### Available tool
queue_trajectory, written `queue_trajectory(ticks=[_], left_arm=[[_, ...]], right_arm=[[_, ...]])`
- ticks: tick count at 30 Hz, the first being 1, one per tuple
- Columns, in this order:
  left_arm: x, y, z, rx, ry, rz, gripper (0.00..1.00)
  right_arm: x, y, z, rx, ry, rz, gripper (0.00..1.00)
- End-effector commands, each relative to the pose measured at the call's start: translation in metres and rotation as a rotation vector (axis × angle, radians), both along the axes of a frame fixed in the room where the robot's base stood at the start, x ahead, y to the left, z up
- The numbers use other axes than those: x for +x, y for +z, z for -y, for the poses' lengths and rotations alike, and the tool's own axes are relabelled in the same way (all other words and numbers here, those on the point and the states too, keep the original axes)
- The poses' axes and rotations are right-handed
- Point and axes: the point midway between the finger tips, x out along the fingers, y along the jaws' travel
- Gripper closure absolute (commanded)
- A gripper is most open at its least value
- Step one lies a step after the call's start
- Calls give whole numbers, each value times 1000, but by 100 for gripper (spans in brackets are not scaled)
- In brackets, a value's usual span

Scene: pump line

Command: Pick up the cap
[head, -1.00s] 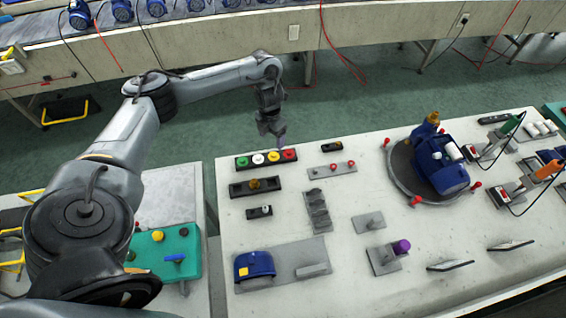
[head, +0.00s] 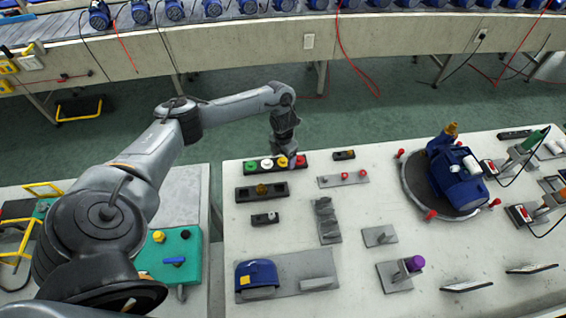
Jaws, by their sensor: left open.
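A narrow black tray (head: 243,171) at the back left of the white table holds a row of small coloured caps. From left to right they are a green cap (head: 251,167), a white cap (head: 267,164), a yellow cap (head: 282,162) and a red cap (head: 301,161). My left gripper (head: 291,160) points down at the right end of the tray, by the yellow and red caps. It is open, and its fingertips are small and dark here. I cannot tell whether they touch a cap. My right gripper is out of view.
Black holders (head: 261,191) and a grey plate with red knobs (head: 343,180) lie close to the tray. A blue pump (head: 455,178) stands on a round turntable at the right. A blue housing (head: 257,275) sits at the front left. Bare table shows between the parts.

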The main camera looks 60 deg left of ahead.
Motion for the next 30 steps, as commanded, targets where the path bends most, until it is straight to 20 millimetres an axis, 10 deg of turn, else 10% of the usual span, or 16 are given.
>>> queue_trajectory(ticks=[8,24,30], left_arm=[[0,-2,0,0,0,1,25],[0,-2,0,0,0,1,100],[0,-2,1,-1,-1,0,100]], right_arm=[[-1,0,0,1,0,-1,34],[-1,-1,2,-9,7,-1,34],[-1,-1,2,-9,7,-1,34]])
